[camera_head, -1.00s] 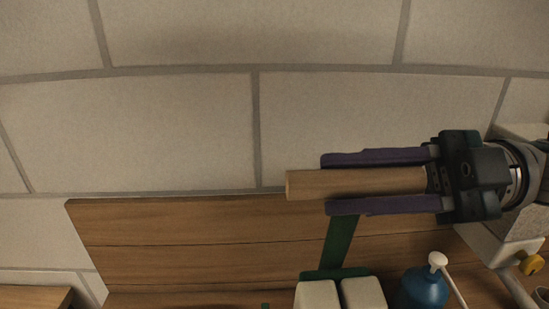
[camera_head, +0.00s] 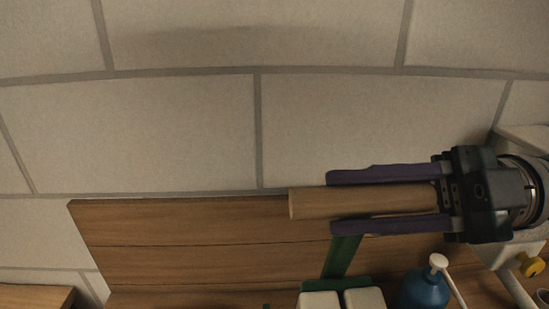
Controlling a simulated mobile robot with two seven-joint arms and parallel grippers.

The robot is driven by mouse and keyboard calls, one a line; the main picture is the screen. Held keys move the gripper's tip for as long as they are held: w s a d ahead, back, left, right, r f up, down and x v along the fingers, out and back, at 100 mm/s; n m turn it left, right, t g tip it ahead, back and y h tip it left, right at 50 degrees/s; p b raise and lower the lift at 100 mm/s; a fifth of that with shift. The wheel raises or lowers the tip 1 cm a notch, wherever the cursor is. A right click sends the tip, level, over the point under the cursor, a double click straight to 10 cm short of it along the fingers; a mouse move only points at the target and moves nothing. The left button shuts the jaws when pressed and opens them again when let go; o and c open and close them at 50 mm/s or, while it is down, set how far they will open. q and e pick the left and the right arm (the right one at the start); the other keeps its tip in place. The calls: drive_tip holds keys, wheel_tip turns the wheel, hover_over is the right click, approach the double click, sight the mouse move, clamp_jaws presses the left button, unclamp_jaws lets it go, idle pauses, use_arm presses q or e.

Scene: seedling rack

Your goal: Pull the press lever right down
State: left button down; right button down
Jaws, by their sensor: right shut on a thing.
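The press lever shows as a light wooden handle (camera_head: 312,203) lying level, with a green bar (camera_head: 342,256) below it. My right gripper (camera_head: 333,203) comes in from the right, with one purple finger above the handle and one below. It is shut on the handle, whose left end sticks out past the fingertips. The lower finger hides the place where handle and green bar meet. The foot of the press is only partly in view at the bottom. My left gripper is not in view.
Two white blocks (camera_head: 319,301) stand at the bottom under the green bar. A blue bottle with a white pump (camera_head: 425,289) stands to their right. A yellow knob (camera_head: 531,266) is at the right. A wooden board (camera_head: 180,240) and pale wall lie behind.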

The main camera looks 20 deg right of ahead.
drive_tip(key=s+a+f+n, duration=0.2)
drive_tip(key=s+f, duration=0.2)
drive_tip(key=s, duration=0.3)
drive_tip(key=s+a+f+n+b, duration=0.1)
drive_tip(key=s+a+f+n, duration=0.1)
drive_tip(key=s, duration=0.5)
drive_tip(key=shift+f+n, duration=0.5)
drive_tip(key=shift+f, duration=0.7)
drive_tip(key=c, duration=0.8)
unclamp_jaws()
drive_tip(key=shift+o, duration=1)
drive_tip(key=b+v, duration=0.3)
drive_tip(key=v, duration=0.7)
